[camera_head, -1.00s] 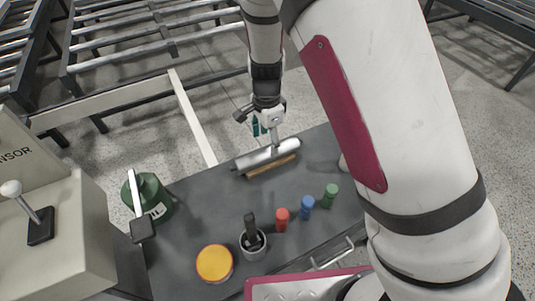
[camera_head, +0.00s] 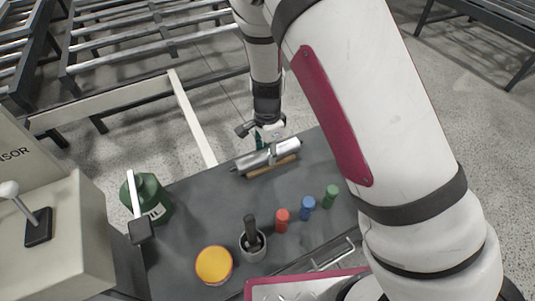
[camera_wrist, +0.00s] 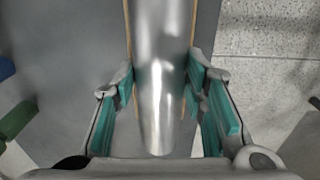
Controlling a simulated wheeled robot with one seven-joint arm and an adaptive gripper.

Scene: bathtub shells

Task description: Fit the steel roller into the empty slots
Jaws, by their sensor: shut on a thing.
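The steel roller (camera_head: 262,156) is a shiny metal cylinder over the far part of the dark table; it also fills the middle of the wrist view (camera_wrist: 160,70). My gripper (camera_head: 268,143) is shut on it from above, with teal finger pads on both sides of it in the wrist view (camera_wrist: 162,100). A wooden rest (camera_head: 272,166) shows just below the roller; I cannot tell whether they touch. The conveyor frame (camera_head: 150,45) at the upper left holds several rollers with wide gaps between some. Its individual slots are too small to make out.
On the table (camera_head: 200,215) are a green canister (camera_head: 150,200), a yellow-topped tin (camera_head: 214,264), a grey cup with a dark tool (camera_head: 252,242), and red (camera_head: 282,221), blue (camera_head: 307,208) and green (camera_head: 331,196) bottles. A cream rail (camera_head: 195,120) lies beyond the table.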

